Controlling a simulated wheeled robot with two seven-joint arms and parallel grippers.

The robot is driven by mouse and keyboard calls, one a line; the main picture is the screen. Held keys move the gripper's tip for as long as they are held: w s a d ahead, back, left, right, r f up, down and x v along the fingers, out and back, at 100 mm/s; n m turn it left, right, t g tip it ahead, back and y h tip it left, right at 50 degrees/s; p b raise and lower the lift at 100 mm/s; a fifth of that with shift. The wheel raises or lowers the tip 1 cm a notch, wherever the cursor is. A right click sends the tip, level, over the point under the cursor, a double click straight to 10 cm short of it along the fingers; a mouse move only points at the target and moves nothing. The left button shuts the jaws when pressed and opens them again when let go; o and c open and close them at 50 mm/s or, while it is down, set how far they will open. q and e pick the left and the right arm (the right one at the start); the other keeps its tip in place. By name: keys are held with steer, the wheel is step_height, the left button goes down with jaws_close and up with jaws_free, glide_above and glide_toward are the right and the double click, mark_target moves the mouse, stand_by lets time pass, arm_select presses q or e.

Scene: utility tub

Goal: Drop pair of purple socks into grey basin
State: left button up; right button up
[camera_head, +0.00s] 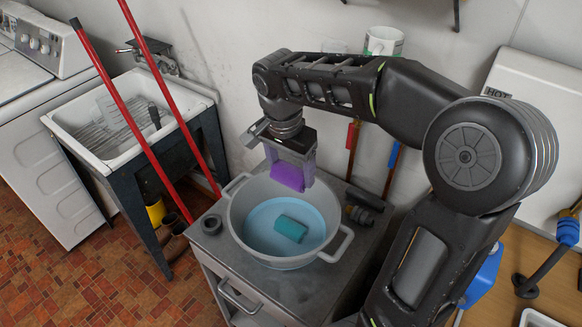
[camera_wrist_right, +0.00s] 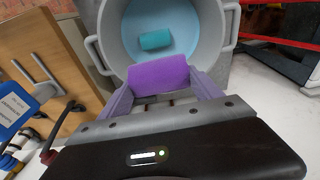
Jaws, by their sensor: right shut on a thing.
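The pair of purple socks (camera_head: 287,176) is a folded purple bundle between the fingers of my right gripper (camera_head: 291,172). The socks also show in the right wrist view (camera_wrist_right: 158,74), held between both fingers. My right gripper is shut on them and holds them above the grey basin (camera_head: 336,246), over its far part in the head view. The basin is round with two side handles, stands on a grey cabinet top and has a light blue inside bottom. A teal bundle (camera_head: 291,228) lies in it. My left gripper is not in view.
A dark ring-shaped object (camera_head: 211,224) sits left of the basin on the cabinet (camera_head: 290,295). A white utility sink (camera_head: 75,122) stands at the left, with red poles in front.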

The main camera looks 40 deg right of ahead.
steer(key=shift+w+d, duration=0.2)
steer(key=shift+w, duration=0.05)
steer(key=shift+s+a+r, duration=0.15)
steer(key=shift+s+a, duration=0.1)
steer(key=shift+s, duration=0.05)
steer(key=shift+w+d+f, duration=0.1)
steer(key=shift+f, duration=0.2)
step_height(320, 180, down, 6)
steer(key=b, duration=0.4)
steer(key=shift+r, duration=0.2)
steer(key=o, duration=1.4)
steer(key=shift+o, duration=0.2)
steer(key=shift+r, duration=0.2)
